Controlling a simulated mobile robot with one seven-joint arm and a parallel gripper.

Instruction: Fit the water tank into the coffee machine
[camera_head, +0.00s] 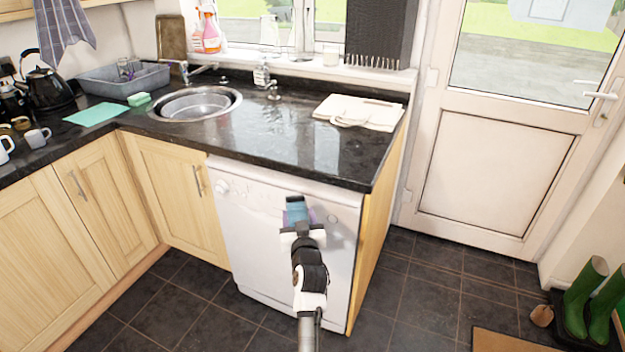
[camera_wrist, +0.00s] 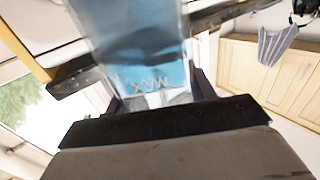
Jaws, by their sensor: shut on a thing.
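The water tank (camera_head: 296,211) is a clear blue box held up in front of the white appliance, below the worktop edge. My gripper (camera_head: 299,230) is shut on it from below in the head view. In the wrist view the tank (camera_wrist: 143,55) fills the upper middle, with an upside-down MAX mark near its gripped end. The dark gripper body (camera_wrist: 165,125) lies across the lower part of that view, and the fingertips are mostly hidden. I cannot make out the coffee machine for certain; dark shapes at the left picture edge are cut off.
The dark worktop (camera_head: 300,140) runs along the window and down the left side. On it are a sink (camera_head: 197,103), a folded cloth (camera_head: 362,112), a black kettle (camera_head: 45,85), mugs (camera_head: 37,137) and a green mat (camera_head: 95,114). The worktop's right middle is clear.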

